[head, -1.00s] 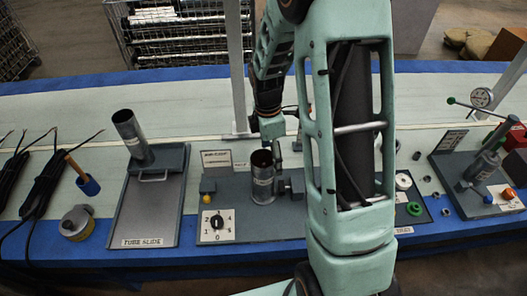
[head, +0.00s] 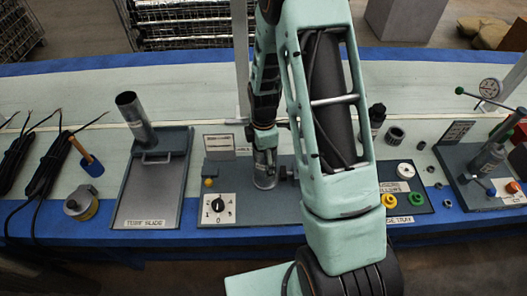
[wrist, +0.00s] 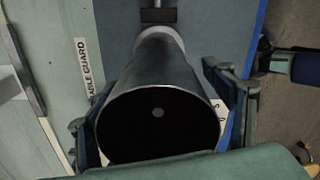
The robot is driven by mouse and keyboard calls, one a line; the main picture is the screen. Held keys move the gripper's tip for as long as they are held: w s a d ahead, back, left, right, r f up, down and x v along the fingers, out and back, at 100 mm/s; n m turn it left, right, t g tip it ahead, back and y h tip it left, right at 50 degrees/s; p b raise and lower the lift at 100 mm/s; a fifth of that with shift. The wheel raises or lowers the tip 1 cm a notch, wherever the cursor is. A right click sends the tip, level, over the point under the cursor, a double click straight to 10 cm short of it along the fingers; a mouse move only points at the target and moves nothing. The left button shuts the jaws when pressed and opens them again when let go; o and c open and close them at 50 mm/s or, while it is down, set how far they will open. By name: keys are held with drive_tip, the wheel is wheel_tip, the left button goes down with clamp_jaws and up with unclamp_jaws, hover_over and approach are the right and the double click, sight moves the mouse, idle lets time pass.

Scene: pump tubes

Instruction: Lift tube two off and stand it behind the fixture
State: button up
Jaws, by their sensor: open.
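A steel tube (head: 265,179) stands upright in the middle fixture (head: 287,206), with its upper part hidden behind my gripper (head: 266,155) in the head view. In the wrist view the same tube (wrist: 158,65) has its dark open mouth toward the camera. My gripper (wrist: 157,88) is open, with one finger on each side of the tube. I cannot tell whether either finger touches it. A second steel tube (head: 134,118) stands tilted at the back of the tube slide (head: 150,195). No tube number is readable.
A guard label plate (head: 220,146) stands behind the fixture's left part, and a dial panel (head: 219,209) is in front. A pale upright post (head: 241,60) rises behind. A gauge stand (head: 485,165) is at the right. The back strip of the bench (head: 90,90) is clear.

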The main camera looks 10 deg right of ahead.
drive_tip(key=shift+f, duration=0.45)
drive_tip(key=c, duration=1.3)
drive_tip(key=o, duration=0.9)
drive_tip(key=c, duration=0.9)
drive_tip(key=shift+r+p, duration=0.35)
drive_tip(key=shift+r, duration=0.35)
drive_tip(key=shift+r+p, duration=6.4)
drive_tip(key=shift+r, duration=3.2)
drive_tip(key=shift+w, duration=0.1)
